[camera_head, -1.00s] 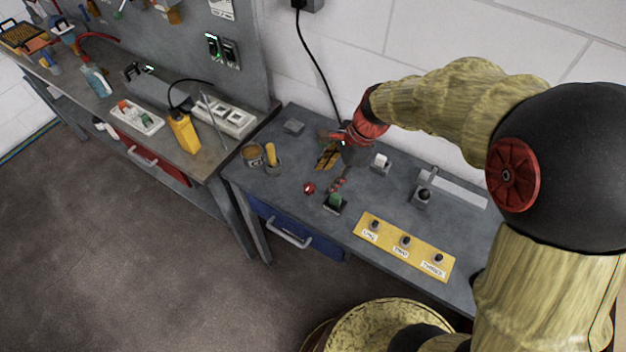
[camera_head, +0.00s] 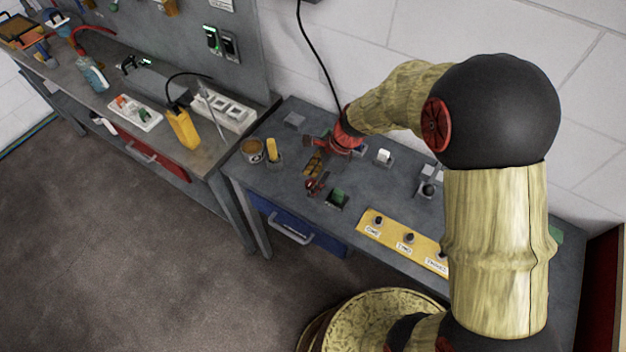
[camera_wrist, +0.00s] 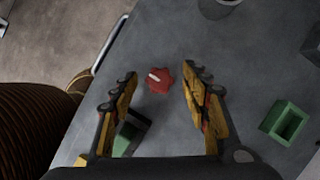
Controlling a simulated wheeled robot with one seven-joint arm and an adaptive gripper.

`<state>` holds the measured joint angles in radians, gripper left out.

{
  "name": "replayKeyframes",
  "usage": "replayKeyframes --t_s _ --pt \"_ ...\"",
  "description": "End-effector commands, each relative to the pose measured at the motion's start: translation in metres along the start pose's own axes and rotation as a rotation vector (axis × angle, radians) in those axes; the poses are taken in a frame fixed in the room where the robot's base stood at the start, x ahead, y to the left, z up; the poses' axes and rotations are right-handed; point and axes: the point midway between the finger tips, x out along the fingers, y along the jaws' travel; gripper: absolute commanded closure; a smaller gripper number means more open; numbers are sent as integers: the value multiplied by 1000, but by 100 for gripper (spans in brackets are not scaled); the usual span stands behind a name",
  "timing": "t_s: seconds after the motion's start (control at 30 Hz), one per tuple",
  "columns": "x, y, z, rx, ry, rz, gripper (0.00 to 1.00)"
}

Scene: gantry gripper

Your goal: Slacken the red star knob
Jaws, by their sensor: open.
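The red star knob (camera_wrist: 160,80) shows in the wrist view on the grey bench top, with a pale mark on its upper left. My gripper (camera_wrist: 158,76) is open, its yellow and black fingers spread to the left and right of the knob in that picture. Nothing is held between them. How high the fingertips are above the knob I cannot tell.
A dark holder with a green piece (camera_head: 338,196) stands close by the gripper. A yellow panel (camera_head: 395,235) with several dark knobs lies to the right. A round tin (camera_head: 252,150) and a yellow-handled tool (camera_head: 271,152) stand left. A blue drawer (camera_head: 290,228) is below the front edge.

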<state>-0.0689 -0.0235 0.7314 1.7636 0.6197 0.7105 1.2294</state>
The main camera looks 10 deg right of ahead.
Motion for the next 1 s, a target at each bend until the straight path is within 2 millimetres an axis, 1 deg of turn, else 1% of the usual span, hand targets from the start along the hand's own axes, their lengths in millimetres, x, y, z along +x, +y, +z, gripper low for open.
replayKeyframes --t_s 0.17,0.9,1.0 --pt "0 0 0 0 0 0 54" --pt "0 0 0 0 0 0 96" --pt "0 0 0 -1 0 0 97"
